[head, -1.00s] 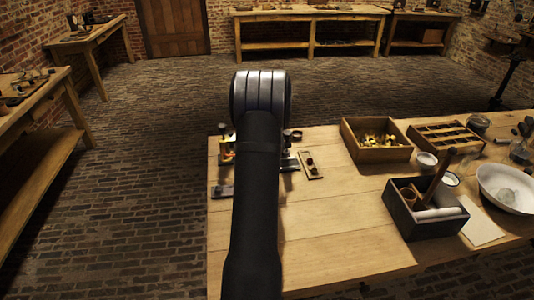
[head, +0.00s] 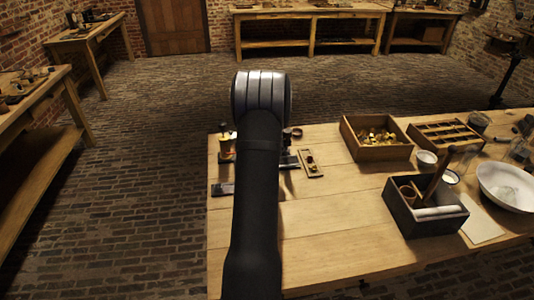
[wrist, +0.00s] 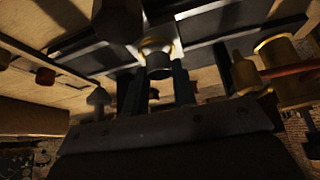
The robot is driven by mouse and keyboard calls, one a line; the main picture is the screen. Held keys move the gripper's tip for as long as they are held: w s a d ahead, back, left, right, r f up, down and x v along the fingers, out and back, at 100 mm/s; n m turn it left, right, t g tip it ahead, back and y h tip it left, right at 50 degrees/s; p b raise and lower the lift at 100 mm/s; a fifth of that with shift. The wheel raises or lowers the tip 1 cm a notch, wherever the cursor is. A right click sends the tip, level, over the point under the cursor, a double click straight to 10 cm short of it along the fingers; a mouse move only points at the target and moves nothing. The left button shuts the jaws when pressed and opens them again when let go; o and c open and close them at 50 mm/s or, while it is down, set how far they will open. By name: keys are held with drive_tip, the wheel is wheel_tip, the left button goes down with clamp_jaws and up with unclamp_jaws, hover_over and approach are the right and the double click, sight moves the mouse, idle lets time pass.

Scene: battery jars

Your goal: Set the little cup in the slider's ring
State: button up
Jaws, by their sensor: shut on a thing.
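In the wrist view two dark fingers of my gripper (wrist: 157,88) stand apart. A small pale metal cup (wrist: 158,70) shows between and just beyond their tips; the gripper is shut on it. A brass ring (wrist: 157,44) on a dark slider bar is directly behind the cup and overlaps it in the picture. I cannot tell whether the cup is inside the ring or only in front of it. In the head view my arm hides the gripper, cup and ring.
A brass cylinder (wrist: 280,52) with a reddish rod stands right of the fingers in the wrist view. In the head view, a wooden box of brass parts (head: 376,139), a divided tray (head: 444,136) and a dark box (head: 425,222) are to the right. The table's front middle is clear.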

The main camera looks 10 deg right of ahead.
drive_tip(key=shift+f, duration=0.45)
drive_tip(key=o, duration=0.7)
drive_tip(key=shift+c, duration=0.2)
drive_tip(key=v, duration=1.1)
idle(0.5)
drive_tip(key=shift+x, duration=4.55)
